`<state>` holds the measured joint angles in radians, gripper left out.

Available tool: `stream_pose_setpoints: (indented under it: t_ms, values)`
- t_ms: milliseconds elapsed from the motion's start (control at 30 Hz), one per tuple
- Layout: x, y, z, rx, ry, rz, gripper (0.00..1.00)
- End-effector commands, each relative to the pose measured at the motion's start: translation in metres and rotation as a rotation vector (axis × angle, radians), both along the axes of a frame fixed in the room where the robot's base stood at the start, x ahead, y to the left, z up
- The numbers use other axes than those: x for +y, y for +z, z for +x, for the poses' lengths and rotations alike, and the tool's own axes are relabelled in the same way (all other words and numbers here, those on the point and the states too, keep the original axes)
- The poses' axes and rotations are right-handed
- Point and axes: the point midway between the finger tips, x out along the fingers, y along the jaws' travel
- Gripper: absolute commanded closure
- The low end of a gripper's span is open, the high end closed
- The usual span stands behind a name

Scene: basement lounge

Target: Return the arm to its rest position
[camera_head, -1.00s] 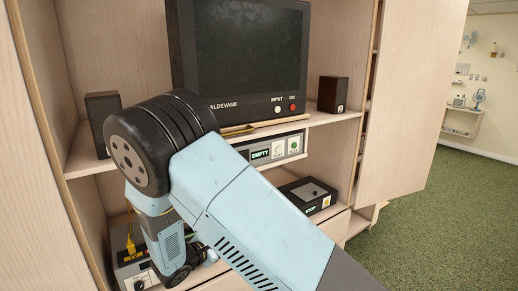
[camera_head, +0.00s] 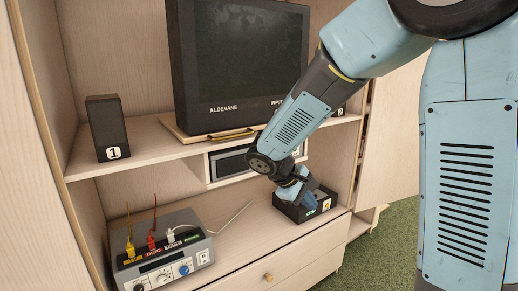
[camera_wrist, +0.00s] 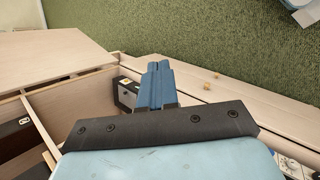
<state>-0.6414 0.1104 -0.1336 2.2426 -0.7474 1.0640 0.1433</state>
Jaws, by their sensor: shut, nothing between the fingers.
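My light-blue arm (camera_head: 290,118) reaches in from the upper right in the head view and slopes down to the left, across the cabinet. Its end, my gripper (camera_head: 311,200), hangs in front of the small black box on the lower surface; whether they touch I cannot tell. In the wrist view my gripper (camera_wrist: 158,66) shows two blue fingers pressed together with nothing between them. The wrist view looks down past them on the cabinet's edge and the green carpet.
A monitor (camera_head: 245,60) stands on the shelf beside a speaker marked 1 (camera_head: 108,128). Below are a grey device (camera_head: 160,250) with coloured plugs, a device with a display (camera_head: 232,163) and the black box (camera_head: 330,200). Open carpet (camera_wrist: 220,45) lies in front.

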Motion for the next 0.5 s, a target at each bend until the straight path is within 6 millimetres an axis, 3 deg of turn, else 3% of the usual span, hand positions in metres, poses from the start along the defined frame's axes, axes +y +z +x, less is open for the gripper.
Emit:
stream_pose_setpoints:
  t_ms: [200,500]
  values:
    - [-0.038,0.033,-0.033,-0.049,-0.151,0.174,1.0]
    - [-0.073,0.069,-0.082,-0.146,-0.327,0.403,1.0]
